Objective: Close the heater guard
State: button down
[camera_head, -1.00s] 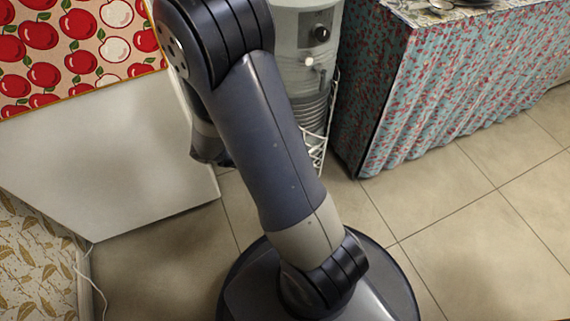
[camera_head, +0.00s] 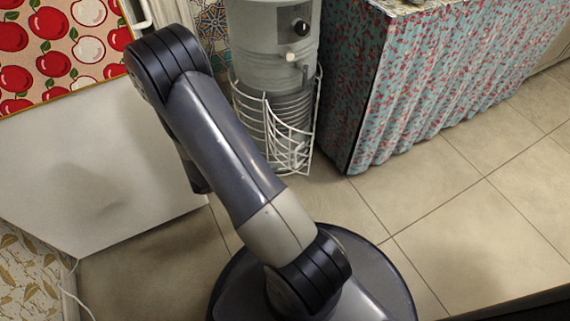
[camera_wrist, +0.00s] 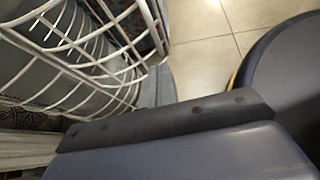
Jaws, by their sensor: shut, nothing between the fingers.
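The heater (camera_head: 272,40) is a grey cylinder with a dark knob and a small tap, at the top middle of the head view. A white wire guard (camera_head: 250,118) stands around its lower part. A curved wire panel (camera_head: 290,150) at the guard's front right seems to stand out at an angle; how far it is open is hard to tell. In the wrist view the guard's white wires (camera_wrist: 100,58) fill the upper left, close to my gripper. My gripper (camera_wrist: 157,88) is shut and empty, beside the wires; contact cannot be told. In the head view my arm hides it.
A cabinet (camera_head: 345,95) with a floral curtain stands right of the heater. A white panel (camera_head: 90,185) and an apple-print cloth (camera_head: 60,50) are on the left. The tiled floor (camera_head: 470,200) is clear to the right. A white cable (camera_head: 72,285) lies at the lower left.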

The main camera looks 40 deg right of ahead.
jog(key=d, duration=0.2)
jog(key=d+b, duration=0.1)
jog(key=d, duration=0.1)
jog(key=d+f, duration=0.1)
jog(key=shift+s+d+b, duration=0.4)
